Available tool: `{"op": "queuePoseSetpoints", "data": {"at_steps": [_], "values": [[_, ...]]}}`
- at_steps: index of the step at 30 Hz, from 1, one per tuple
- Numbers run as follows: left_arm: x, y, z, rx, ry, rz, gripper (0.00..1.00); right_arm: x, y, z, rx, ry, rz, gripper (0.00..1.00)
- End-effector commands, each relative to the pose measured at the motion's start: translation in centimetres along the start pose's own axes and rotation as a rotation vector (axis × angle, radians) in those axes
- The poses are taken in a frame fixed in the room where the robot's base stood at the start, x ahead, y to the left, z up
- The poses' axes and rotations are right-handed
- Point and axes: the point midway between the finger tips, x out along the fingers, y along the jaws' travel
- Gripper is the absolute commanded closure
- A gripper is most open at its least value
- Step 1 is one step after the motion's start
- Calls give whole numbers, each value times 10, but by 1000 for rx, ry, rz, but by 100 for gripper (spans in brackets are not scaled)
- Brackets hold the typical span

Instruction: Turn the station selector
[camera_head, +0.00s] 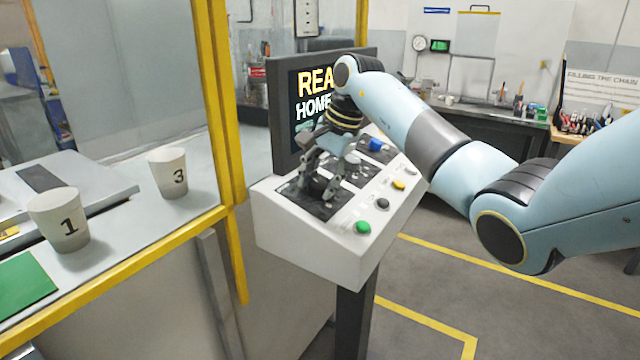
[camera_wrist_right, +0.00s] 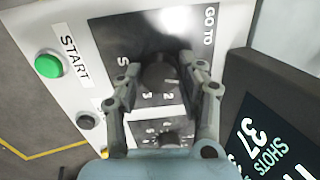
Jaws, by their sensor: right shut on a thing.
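The station selector is a dark round knob (camera_wrist_right: 158,80) on a black panel marked with small numbers, in the right wrist view. The label beside it begins with "S" and is partly hidden by a finger. My right gripper (camera_head: 318,188) reaches down onto the near left part of the white sloped console (camera_head: 300,242). In the right wrist view its fingers (camera_wrist_right: 163,76) stand on both sides of the knob and are shut on it. In the head view the gripper mostly hides the knob. My left gripper is not in view.
A green button (camera_head: 363,227) marked START, a grey (camera_head: 382,203) and a yellow button (camera_head: 398,184) line the console's front. A second knob (camera_wrist_right: 170,138) sits near the first. A screen (camera_head: 308,100) stands behind. Cups (camera_head: 60,222) marked 1 and 3 (camera_head: 169,172) stand beyond a yellow frame.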

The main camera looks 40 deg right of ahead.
Motion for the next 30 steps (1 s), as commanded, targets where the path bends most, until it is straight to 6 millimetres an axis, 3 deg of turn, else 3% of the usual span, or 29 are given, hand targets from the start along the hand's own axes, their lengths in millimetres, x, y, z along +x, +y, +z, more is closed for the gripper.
{"op": "queuePoseSetpoints", "data": {"at_steps": [13,30], "values": [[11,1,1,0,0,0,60,0,-1,0,421,24,-24,93],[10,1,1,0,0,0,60,-1,-3,0,961,55,-53,93]]}}
